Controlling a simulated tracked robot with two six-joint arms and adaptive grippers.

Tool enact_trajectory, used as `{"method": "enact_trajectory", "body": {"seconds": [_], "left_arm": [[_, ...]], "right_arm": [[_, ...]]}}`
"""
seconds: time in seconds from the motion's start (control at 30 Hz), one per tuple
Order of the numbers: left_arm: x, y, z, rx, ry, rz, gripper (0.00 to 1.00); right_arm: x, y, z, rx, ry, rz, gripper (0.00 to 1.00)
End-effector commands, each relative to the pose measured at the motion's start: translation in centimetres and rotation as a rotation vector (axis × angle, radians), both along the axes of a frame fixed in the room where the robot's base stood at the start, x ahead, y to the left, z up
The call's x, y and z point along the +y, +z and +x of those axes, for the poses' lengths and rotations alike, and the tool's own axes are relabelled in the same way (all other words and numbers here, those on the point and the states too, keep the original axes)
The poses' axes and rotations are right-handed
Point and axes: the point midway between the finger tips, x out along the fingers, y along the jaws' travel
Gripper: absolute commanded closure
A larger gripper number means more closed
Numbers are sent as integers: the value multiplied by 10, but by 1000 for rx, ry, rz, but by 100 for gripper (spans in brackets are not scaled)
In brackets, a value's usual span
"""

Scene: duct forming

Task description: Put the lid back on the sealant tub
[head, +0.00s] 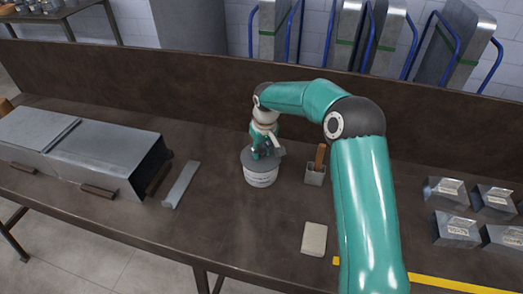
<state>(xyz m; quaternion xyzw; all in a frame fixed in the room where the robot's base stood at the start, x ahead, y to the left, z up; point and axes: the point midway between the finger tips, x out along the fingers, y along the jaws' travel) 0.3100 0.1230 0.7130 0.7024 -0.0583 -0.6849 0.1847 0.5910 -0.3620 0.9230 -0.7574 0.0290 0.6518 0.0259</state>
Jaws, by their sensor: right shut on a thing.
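The sealant tub (261,178) is a white round tub with a printed label, standing upright near the middle of the brown bench. The grey lid (252,164) is at the top of the tub. From this view I cannot tell whether it is pressed fully down. My right gripper (264,154) points down above the tub and is shut on the lid. Its fingers hide part of the lid. My left gripper is not in view.
A small grey holder (315,174) with a wooden-handled tool stands just right of the tub. A beige block (314,238) lies nearer the front edge. A metal duct (105,152) and a metal strip (181,184) lie left. Several metal pieces (456,228) sit right.

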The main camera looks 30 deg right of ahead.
Motion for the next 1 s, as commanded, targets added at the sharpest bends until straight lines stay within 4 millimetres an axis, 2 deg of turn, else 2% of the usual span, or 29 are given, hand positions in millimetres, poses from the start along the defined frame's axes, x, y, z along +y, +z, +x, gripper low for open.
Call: {"method": "enact_trajectory", "body": {"seconds": [0.4, 0.43, 0.6, 0.83, 0.97, 1.0], "left_arm": [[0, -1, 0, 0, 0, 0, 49], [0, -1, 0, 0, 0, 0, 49], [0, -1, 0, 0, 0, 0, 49], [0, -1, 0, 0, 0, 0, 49], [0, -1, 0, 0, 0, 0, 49], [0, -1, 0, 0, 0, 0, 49]], "right_arm": [[0, 0, 0, -1, 0, 0, 100], [0, 0, 0, -1, 0, 0, 72], [0, 0, 0, -1, 0, 0, 44], [0, 0, 0, 0, 0, 0, 42], [0, 0, 0, 0, 0, 0, 21], [0, 0, 0, 0, 0, 0, 19]]}}
